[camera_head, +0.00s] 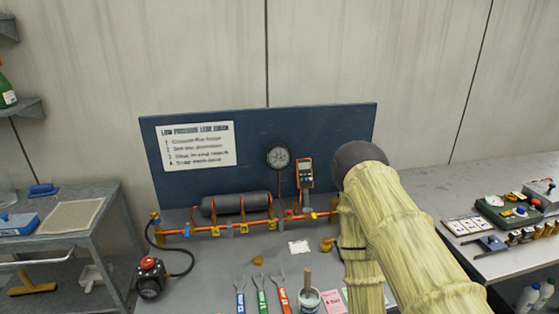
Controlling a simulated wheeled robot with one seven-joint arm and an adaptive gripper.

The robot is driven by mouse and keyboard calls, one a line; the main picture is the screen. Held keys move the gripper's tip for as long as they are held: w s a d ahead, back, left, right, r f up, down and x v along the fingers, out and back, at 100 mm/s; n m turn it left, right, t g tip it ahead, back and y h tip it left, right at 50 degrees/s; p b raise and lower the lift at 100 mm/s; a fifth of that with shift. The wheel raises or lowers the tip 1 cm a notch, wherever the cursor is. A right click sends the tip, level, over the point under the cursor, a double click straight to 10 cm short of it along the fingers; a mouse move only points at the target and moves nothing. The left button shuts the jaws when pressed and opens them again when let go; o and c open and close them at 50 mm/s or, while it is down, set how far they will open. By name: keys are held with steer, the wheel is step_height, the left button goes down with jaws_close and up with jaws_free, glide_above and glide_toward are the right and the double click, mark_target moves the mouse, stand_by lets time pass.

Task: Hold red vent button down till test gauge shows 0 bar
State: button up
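A black device with a red cap (147,262) stands at the bench's left front; a black hose joins it to the orange pipe (205,231). I cannot tell whether this cap is the red vent button. A round dial gauge (278,157) is mounted on the blue back panel (340,120). An orange handheld meter (304,172) hangs right of it. The readings of both are too small to make out. My arm in its pale yellow sleeve crosses the right of the bench. My gripper is not visible, and my arm hides part of the bench.
A dark grey cylinder (236,203) lies behind the pipe. Wrenches (261,297), a cup with a brush (308,300) and a white card (299,247) lie in front. A side table (500,262) with tools stands right, a shelf cart (95,200) left.

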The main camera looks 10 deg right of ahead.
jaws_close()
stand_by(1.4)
